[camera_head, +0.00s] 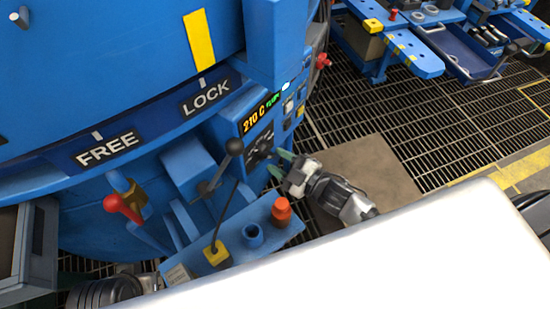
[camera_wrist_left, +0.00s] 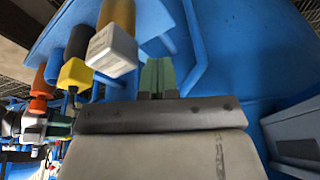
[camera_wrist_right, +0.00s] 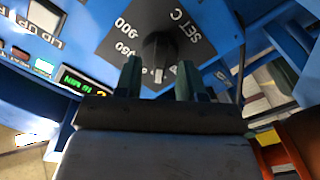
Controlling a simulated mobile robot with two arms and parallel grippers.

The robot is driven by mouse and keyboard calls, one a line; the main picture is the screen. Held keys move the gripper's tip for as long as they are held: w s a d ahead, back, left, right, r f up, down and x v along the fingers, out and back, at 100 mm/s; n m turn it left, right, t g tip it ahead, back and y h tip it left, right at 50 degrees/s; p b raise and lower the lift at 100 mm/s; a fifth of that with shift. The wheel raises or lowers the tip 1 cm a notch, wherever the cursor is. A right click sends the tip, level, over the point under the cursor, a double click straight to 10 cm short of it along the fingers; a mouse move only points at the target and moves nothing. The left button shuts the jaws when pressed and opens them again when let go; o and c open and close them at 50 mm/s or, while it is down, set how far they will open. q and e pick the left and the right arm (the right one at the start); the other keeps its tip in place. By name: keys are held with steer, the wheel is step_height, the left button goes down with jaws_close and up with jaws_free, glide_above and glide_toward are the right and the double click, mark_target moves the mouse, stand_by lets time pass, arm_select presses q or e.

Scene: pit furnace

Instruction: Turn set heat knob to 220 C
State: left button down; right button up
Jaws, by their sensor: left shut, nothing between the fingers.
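The set heat knob (camera_wrist_right: 158,50) is a dark round knob on a grey "SET C" dial plate (camera_wrist_right: 185,32) on the furnace's blue control box. In the head view the dial (camera_head: 259,147) is small and partly hidden. The display (camera_head: 260,114) above it reads 210 C in yellow, with green text beside it. My right gripper (camera_wrist_right: 158,78) is open, its green fingers on either side of the knob's near end. I cannot tell whether they touch it. In the head view my right gripper (camera_head: 278,165) is at the dial. My left gripper (camera_wrist_left: 157,78) is shut and empty.
A blue shelf (camera_head: 240,240) below carries an orange-red piece (camera_head: 281,211). A red handle (camera_head: 122,208) sits under the FREE label (camera_head: 108,149). Floor grating and a blue workbench lie to the right.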

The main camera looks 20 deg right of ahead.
arm_select(q)
steer(key=shift+s+r, duration=0.15)
steer(key=shift+r, duration=0.2)
arm_select(e)
steer(key=shift+w+a, duration=0.4)
steer(key=shift+w, duration=0.2)
jaws_close()
steer(key=shift+n+p, duration=0.4)
steer(key=shift+n, duration=2.6)
arm_select(q)
steer(key=shift+x, duration=2.45)
arm_select(e)
steer(key=shift+n, duration=1)
